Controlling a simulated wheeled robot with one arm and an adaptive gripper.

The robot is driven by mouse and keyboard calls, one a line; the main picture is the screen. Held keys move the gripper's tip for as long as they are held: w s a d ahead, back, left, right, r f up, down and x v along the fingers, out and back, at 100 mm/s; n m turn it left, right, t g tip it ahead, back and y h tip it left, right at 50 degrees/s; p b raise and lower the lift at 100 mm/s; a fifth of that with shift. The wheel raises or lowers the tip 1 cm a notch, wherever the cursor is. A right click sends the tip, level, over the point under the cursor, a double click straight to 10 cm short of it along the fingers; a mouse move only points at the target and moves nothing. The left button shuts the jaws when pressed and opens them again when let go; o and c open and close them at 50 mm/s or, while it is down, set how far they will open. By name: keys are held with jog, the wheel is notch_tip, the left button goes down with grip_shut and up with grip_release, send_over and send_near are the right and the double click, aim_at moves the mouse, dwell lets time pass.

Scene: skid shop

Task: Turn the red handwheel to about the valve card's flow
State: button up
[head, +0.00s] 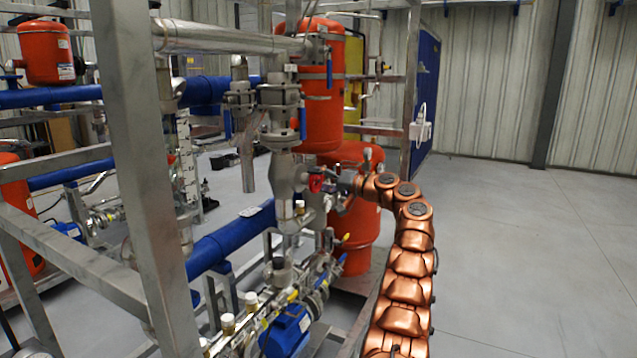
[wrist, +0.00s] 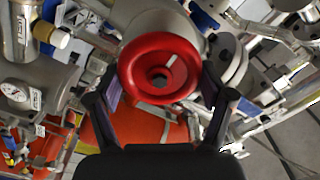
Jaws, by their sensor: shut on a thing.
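The red handwheel (wrist: 160,70) fills the upper middle of the wrist view, seen face on, with a pale mark on its upper right face. In the head view it is a small red shape (head: 316,183) on the grey valve body of the skid. My gripper (wrist: 160,100) has one dark finger on each side of the wheel, closed on its rim. In the head view my gripper (head: 335,184) reaches the wheel from the right and is small.
Steel frame posts (head: 150,180) and pipes crowd the left. Orange tanks (head: 322,100) stand behind the valve. A blue pump (head: 287,332) sits low in front. The floor (head: 530,240) at right is clear.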

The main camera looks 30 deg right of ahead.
jog(key=shift+a+f+n, duration=0.1)
jog(key=shift+n, duration=1)
jog(key=o, duration=1.1)
jog(key=shift+c, duration=0.2)
jog(key=v, duration=1.2)
